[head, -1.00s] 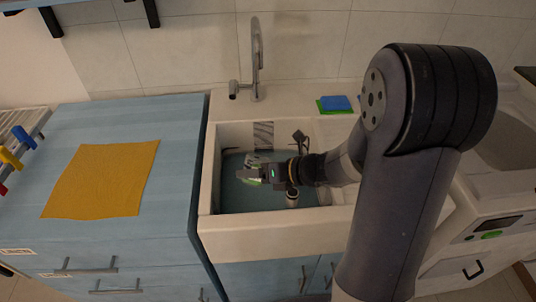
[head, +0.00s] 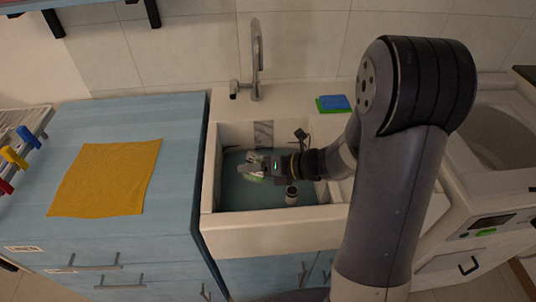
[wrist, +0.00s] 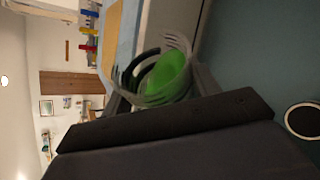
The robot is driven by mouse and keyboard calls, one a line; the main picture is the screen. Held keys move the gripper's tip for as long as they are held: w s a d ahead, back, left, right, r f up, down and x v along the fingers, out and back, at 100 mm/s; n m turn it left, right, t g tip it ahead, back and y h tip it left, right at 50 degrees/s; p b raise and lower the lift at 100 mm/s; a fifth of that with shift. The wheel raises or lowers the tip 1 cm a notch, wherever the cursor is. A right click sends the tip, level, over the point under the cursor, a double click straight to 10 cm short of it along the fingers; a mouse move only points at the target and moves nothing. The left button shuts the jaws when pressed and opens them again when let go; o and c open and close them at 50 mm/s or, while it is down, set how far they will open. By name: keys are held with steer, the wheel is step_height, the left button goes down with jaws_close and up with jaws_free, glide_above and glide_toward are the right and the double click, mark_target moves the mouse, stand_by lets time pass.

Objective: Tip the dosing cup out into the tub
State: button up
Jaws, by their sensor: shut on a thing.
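The dosing cup (wrist: 150,92) is a clear, ribbed cup with bright green inside. In the wrist view it sits between the two fingers of my gripper (wrist: 160,85), which is shut on it. In the head view my gripper (head: 256,169) reaches left over the sink tub (head: 230,196), a white basin with a blue-green inside. The cup shows there only as small white and green patches, partly hidden by the fingers. The wrist picture is rolled, so I cannot tell the cup's exact tilt or whether anything is leaving it.
A tap (head: 256,60) rises behind the basin. A blue sponge-like block (head: 334,102) lies on the ledge. A yellow cloth (head: 105,178) lies on the left counter. An appliance (head: 490,235) stands right.

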mark_target(259, 156)
steer(key=shift+r+m+g+y+p, duration=0.4)
steer(key=shift+r+m+g+p, duration=0.25)
steer(key=shift+p, duration=0.75)
steer(key=shift+w+d+r+m+g+y+p, duration=0.15)
steer(key=shift+r+m+g+y+p, duration=0.3)
steer(key=shift+m+p, duration=0.6)
stand_by(1.2)
steer(key=shift+w+d+r+m+g+y+p, duration=0.2)
steer(key=shift+w+p, duration=0.1)
steer(key=shift+p, duration=0.45)
steer(key=shift+w+d+r+m+g+y+p, duration=0.1)
steer(key=shift+w+r+m+y+p, duration=0.15)
steer(key=shift+p, duration=0.5)
steer(key=shift+w+d+r+m+y+p, duration=0.1)
steer(key=shift+w+r+m+y+p, duration=0.2)
steer(key=shift+m+p, duration=0.85)
stand_by(0.5)
